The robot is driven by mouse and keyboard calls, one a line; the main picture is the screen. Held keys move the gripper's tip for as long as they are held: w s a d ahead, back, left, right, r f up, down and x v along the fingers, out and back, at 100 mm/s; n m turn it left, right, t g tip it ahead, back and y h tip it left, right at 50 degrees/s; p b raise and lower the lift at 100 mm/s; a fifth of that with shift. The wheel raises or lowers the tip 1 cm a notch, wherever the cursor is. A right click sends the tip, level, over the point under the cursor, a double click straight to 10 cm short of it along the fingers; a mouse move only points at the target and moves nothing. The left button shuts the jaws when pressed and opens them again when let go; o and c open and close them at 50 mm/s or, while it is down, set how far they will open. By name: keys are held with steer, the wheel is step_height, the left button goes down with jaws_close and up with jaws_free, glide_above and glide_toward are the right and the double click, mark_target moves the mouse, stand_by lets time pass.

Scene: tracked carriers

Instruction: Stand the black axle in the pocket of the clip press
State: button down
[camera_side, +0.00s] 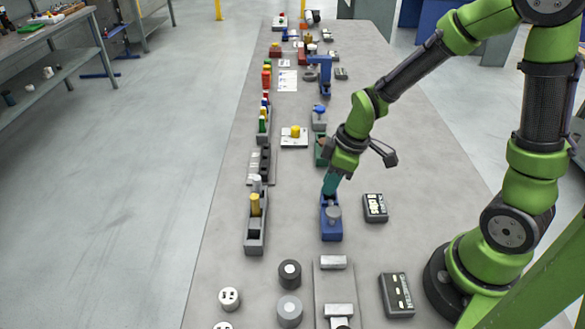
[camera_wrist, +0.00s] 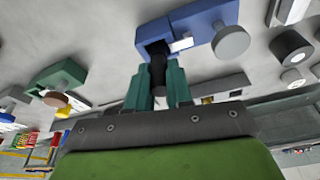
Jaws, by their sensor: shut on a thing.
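In the wrist view the press (camera_wrist: 200,22) shows a dark square pocket (camera_wrist: 153,46) at one end. My gripper (camera_wrist: 158,80) has its teal fingers shut on the black axle (camera_wrist: 158,68). The axle's far end is at the pocket's opening; I cannot tell how deep it sits. In the side view the fingers hide the axle.
A grey rack (camera_side: 255,245) with a yellow peg (camera_side: 255,204) stands to the left. A dark box (camera_side: 375,208) lies to the right. Grey and black cylinders (camera_side: 290,273) stand nearer the camera. A green block (camera_side: 320,150) is behind my gripper.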

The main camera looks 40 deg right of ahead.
steer(key=c, duration=0.9)
jaws_free()
steer(key=shift+c, duration=0.2)
steer(key=shift+o, duration=0.5)
steer(key=o, duration=0.4)
steer(key=shift+r, duration=0.1)
steer(key=shift+r, duration=3.45)
